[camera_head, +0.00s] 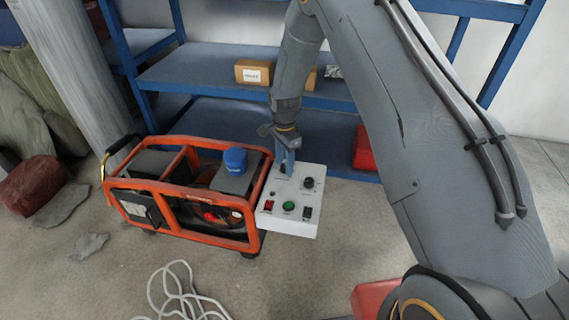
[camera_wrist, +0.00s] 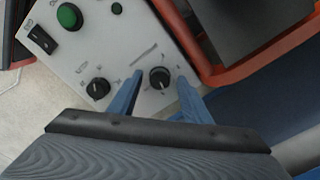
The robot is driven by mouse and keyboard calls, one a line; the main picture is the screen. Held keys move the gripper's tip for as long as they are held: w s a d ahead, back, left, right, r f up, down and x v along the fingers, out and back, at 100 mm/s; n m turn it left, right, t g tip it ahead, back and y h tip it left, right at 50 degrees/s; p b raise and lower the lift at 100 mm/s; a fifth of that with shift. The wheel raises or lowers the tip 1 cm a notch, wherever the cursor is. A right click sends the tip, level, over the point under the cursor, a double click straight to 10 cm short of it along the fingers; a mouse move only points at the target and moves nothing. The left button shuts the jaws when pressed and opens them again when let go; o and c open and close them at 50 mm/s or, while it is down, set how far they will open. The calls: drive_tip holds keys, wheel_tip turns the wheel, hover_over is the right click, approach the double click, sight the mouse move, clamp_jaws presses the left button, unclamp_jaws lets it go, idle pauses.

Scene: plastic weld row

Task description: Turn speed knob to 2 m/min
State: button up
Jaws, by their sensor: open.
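The white control panel (camera_head: 290,221) stands against the right end of an orange-framed machine. In the wrist view, a black knob with a white pointer (camera_wrist: 160,77) lies on the panel (camera_wrist: 124,45) between the two blue fingertips of my gripper (camera_wrist: 160,88). The fingers are apart, one on each side of the knob; I cannot tell if they touch it. A second black knob (camera_wrist: 98,88) sits to the left; in the head view it is at the upper right of the panel (camera_head: 308,183). In the head view my gripper (camera_head: 287,165) hides the knob between its fingers. Labels are too small to read.
The orange-framed machine (camera_head: 200,238) has a blue cap (camera_head: 235,159). Blue shelving (camera_head: 210,62) stands behind. A white cable lies on the floor (camera_head: 180,297).

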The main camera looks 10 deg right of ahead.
drive_tip(key=shift+f, duration=0.1)
drive_tip(key=c, duration=1)
drive_tip(key=shift+c, duration=0.2)
